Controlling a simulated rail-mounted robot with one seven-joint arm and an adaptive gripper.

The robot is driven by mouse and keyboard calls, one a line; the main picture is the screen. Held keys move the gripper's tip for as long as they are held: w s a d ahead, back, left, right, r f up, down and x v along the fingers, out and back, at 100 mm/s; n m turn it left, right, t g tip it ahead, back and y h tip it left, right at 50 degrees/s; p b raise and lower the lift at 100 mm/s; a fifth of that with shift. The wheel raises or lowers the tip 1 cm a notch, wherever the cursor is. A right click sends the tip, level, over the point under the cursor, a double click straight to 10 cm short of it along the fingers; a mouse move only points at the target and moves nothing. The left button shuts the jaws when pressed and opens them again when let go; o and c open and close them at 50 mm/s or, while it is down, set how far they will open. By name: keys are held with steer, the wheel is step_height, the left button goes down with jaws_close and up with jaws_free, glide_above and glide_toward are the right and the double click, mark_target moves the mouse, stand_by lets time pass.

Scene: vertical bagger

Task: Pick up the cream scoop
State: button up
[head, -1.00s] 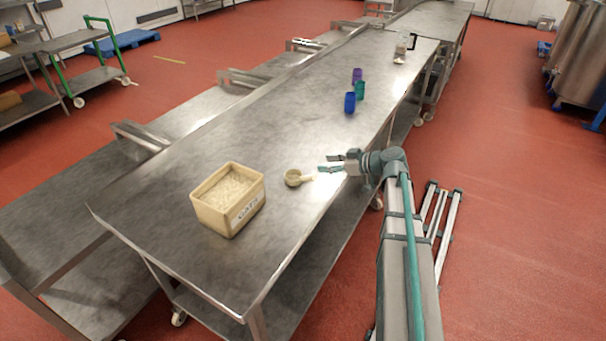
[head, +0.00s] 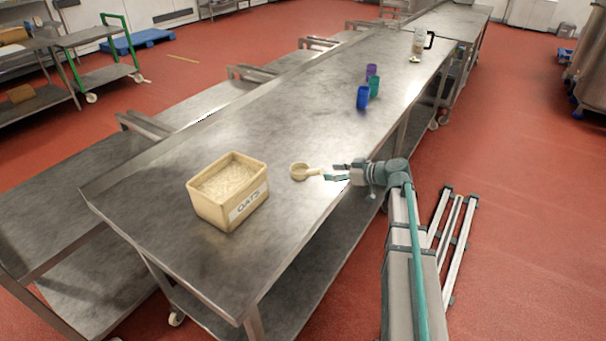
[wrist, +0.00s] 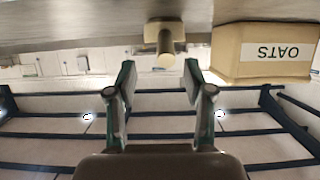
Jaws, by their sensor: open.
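The cream scoop (head: 300,172) lies on the steel table, right of the oats bin, with its handle pointing right toward my gripper. My gripper (head: 335,172) is open at the table's right edge, its fingers close to the handle end. In the wrist view, which is upside down, the scoop (wrist: 165,42) shows ahead of and between the open fingers (wrist: 158,85), with its handle end facing the camera. Nothing is between the fingers; a small gap to the handle seems to remain.
A cream bin labelled OATS (head: 228,192) stands left of the scoop; it also shows in the wrist view (wrist: 262,68). Blue (head: 362,97), teal (head: 374,87) and purple (head: 371,71) cups stand farther back. A clear jug (head: 420,40) is at the far end. The table middle is bare.

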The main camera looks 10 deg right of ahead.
mark_target(309, 172)
steer(key=x, duration=0.3)
steer(key=shift+p, duration=0.4)
steer(key=shift+w+a+p, duration=0.2)
steer(key=shift+a+p, duration=0.15)
steer(key=p+x, duration=0.2)
steer(key=x, duration=0.2)
steer(key=shift+s+a+p, duration=0.15)
steer(key=shift+a+p, duration=0.15)
steer(key=shift+a+f, duration=0.1)
steer(key=shift+f, duration=0.1)
jaws_close()
